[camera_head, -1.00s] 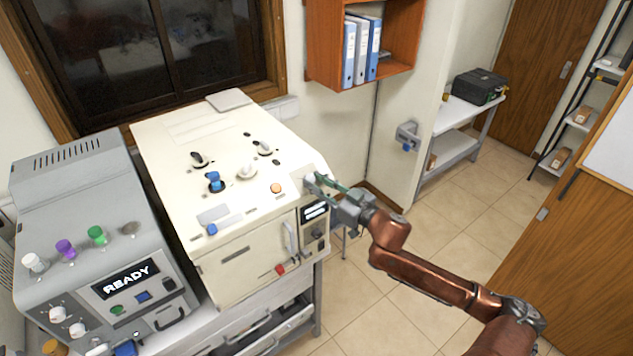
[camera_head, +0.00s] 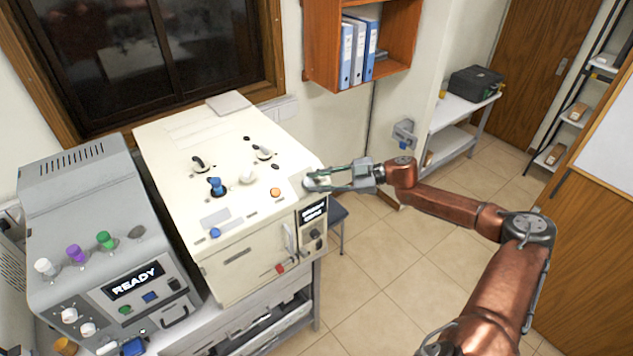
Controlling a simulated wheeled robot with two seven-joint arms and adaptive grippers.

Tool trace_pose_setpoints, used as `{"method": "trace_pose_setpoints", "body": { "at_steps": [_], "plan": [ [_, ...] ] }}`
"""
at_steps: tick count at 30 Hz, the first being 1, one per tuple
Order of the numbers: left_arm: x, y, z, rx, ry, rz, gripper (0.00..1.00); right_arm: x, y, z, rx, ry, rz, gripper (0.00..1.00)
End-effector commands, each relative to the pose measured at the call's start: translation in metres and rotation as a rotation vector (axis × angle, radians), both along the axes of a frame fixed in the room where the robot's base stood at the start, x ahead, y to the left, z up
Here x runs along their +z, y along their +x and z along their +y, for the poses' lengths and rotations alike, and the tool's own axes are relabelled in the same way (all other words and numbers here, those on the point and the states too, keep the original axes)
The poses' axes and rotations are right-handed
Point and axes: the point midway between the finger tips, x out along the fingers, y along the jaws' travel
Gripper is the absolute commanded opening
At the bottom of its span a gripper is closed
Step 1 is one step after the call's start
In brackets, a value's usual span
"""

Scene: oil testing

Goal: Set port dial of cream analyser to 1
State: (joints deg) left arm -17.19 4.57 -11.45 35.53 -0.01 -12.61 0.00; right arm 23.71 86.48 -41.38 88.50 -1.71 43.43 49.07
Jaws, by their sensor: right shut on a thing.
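The cream analyser (camera_head: 190,140) stands on a grey bench, with black-handled controls, a blue knob and a white knob (camera_head: 247,177) on its top. My right gripper (camera_head: 317,181) reaches in from the right to the analyser's top right corner. Its fingers are shut on a small grey dial there. The fingers hide most of the dial, and I cannot read its setting. A small black display (camera_head: 313,212) on the front right shows white text too small to read surely. My left gripper is not in view.
A grey machine (camera_head: 90,220) reading READY stands close to the analyser's left. An orange wall shelf (camera_head: 322,40) with binders hangs behind it. A stool (camera_head: 338,214) stands at the analyser's right. Open tiled floor lies to the right.

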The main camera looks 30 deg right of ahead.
Motion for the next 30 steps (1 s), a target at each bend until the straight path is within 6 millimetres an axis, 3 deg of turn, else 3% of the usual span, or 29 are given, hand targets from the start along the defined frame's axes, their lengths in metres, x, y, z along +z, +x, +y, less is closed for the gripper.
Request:
{"method": "trace_pose_setpoints", "body": {
  "at_steps": [15,30],
  "plan": [
    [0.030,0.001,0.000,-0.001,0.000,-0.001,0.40,0.011,0.012,-0.001,0.391,-0.271,-0.025,0.00],
    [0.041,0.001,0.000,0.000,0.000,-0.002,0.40,0.011,0.015,0.001,0.645,-0.445,-0.036,0.00]
  ]
}}
